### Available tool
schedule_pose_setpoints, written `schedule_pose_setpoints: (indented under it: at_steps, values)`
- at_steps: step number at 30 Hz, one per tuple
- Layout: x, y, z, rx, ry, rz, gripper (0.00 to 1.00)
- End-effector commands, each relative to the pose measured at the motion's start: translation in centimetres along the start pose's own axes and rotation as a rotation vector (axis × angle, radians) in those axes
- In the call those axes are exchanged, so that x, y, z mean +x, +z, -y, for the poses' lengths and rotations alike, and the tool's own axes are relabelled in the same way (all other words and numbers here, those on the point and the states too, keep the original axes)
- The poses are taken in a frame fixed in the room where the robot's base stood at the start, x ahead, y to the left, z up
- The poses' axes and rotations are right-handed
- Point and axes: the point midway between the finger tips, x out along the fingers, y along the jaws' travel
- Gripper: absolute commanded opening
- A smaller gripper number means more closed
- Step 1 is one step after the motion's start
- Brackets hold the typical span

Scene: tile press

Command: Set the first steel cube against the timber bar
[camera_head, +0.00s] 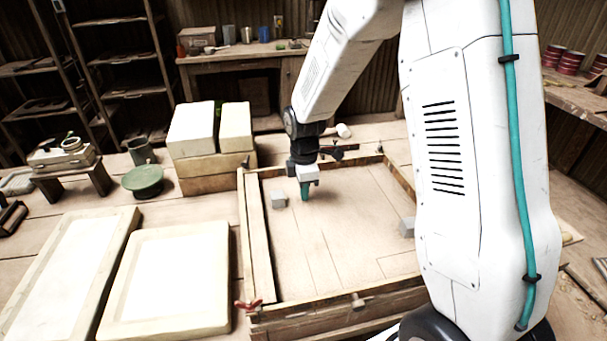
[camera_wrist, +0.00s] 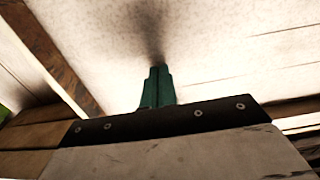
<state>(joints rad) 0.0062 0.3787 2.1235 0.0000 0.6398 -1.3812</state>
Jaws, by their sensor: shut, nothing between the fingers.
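A small grey steel cube (camera_head: 278,200) sits on the wooden bed of the press frame, just right of the pale timber bar (camera_head: 259,240) along its left side. A second grey cube (camera_head: 407,227) is at the right of the bed, partly hidden by my arm. My gripper (camera_head: 305,196) points down over the bed, a little right of the first cube, its teal fingers shut and empty. In the wrist view the shut fingers (camera_wrist: 158,86) show against the pale bed, and no cube is visible there.
Pale slabs (camera_head: 170,280) lie to the left, and stacked blocks (camera_head: 192,130) stand behind. The middle of the bed is clear.

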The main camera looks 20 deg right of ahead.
Motion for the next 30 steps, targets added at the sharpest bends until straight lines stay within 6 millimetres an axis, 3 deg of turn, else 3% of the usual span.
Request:
schedule_pose_setpoints:
  at_steps: [6, 22, 30]
  values:
    - [0.0, -3.1, 0.0, -0.003, 0.001, -0.001, 0.0]
    - [0.0, -4.2, 0.0, -0.001, 0.001, -0.001, 0.0]
    - [0.0, -6.9, 0.0, 0.0, 0.0, 0.0, 0.0]
